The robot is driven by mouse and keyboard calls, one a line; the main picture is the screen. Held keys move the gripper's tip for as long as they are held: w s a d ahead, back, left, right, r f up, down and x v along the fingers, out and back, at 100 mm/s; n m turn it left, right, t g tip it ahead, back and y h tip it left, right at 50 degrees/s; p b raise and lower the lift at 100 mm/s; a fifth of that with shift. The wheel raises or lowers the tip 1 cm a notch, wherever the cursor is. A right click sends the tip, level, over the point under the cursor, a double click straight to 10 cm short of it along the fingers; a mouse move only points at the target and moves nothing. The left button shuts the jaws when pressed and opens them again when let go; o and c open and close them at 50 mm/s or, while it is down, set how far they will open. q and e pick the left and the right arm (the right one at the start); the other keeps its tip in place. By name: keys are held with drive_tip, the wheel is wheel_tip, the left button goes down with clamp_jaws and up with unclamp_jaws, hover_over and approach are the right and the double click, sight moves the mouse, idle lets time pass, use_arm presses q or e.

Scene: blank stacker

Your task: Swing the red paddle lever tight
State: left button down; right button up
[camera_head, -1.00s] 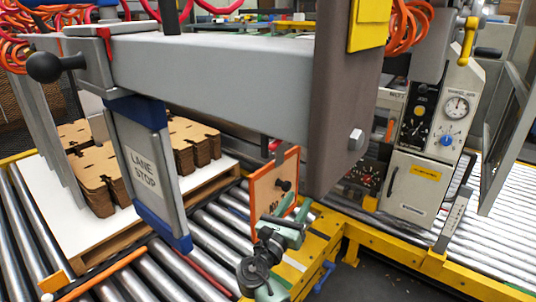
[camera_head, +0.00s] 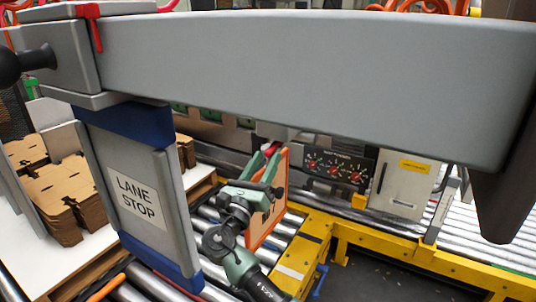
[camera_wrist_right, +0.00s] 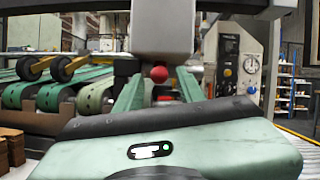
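The red paddle lever (camera_head: 88,11) sits on the grey clamp collar at the left end of the big beam, its narrow red part hanging down the collar. My right gripper (camera_head: 267,158) is lower and to the right, beyond the lane stop plate and well apart from the lever. Its green fingers are spread, with nothing visibly held. In the right wrist view, a red ball (camera_wrist_right: 159,73) shows between the open fingers (camera_wrist_right: 158,92), below a grey block; I cannot tell whether it belongs to the lever. My left gripper is not in view.
The grey beam (camera_head: 300,75) crosses the head view. The LANE STOP plate (camera_head: 137,200) hangs at the left. An orange-edged board (camera_head: 281,195) stands beside my right gripper. Yellow rails (camera_head: 370,240), rollers and cardboard stacks (camera_head: 62,195) lie around. A control cabinet (camera_head: 404,185) stands behind.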

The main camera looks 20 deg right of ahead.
sight(269, 154)
drive_tip(key=shift+x, duration=1.5)
clamp_jaws()
